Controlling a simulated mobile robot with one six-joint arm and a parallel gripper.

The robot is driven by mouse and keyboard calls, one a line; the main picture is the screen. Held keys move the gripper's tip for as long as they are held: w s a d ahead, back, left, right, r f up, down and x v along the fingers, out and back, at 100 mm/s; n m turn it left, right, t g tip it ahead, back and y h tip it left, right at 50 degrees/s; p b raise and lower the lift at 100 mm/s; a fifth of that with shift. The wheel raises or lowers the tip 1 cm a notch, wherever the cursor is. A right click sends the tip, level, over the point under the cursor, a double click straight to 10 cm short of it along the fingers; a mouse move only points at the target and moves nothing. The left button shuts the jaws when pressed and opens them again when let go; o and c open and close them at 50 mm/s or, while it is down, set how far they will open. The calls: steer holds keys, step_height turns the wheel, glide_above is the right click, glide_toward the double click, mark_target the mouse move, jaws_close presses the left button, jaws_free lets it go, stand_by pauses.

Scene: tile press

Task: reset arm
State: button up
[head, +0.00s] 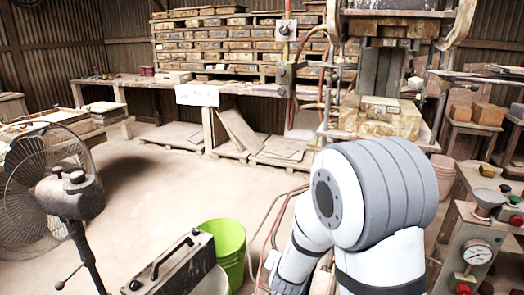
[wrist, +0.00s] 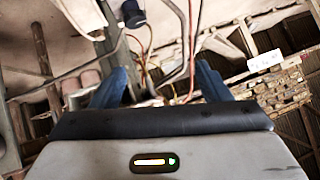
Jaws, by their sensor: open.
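My arm fills the lower right of the head view, with its big white and grey joint in front of the press (head: 392,118). My gripper is not visible in the head view. In the wrist view my gripper (wrist: 158,88) shows two blue fingers spread well apart, with nothing between them. Behind the fingers are hoses and dark machine parts, and the scene there looks tilted. A white paper sheet (wrist: 264,60) shows at the right of the wrist view, and in the head view (head: 197,95) it hangs on the bench front.
A large fan (head: 75,190) stands at the left. A green bucket (head: 226,246) and a grey case with a handle (head: 172,268) are at the front. A control panel with a gauge (head: 477,252) stands at the right. The floor between fan and bench is open.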

steer(key=s+d+r+n+g+p, duration=0.2)
steer(key=s+d+r+g+p, duration=0.2)
steer(key=s+r, duration=0.8)
steer(key=s+d+r+n+g+y+p, duration=0.1)
steer(key=s+d+r+n+g+p, duration=0.2)
steer(key=s+r, duration=1)
steer(key=p, duration=0.3)
steer(key=shift+s+d+g, duration=0.2)
steer(key=shift+d+g, duration=0.2)
steer(key=shift+r, duration=0.1)
steer(key=shift+c, duration=0.5)
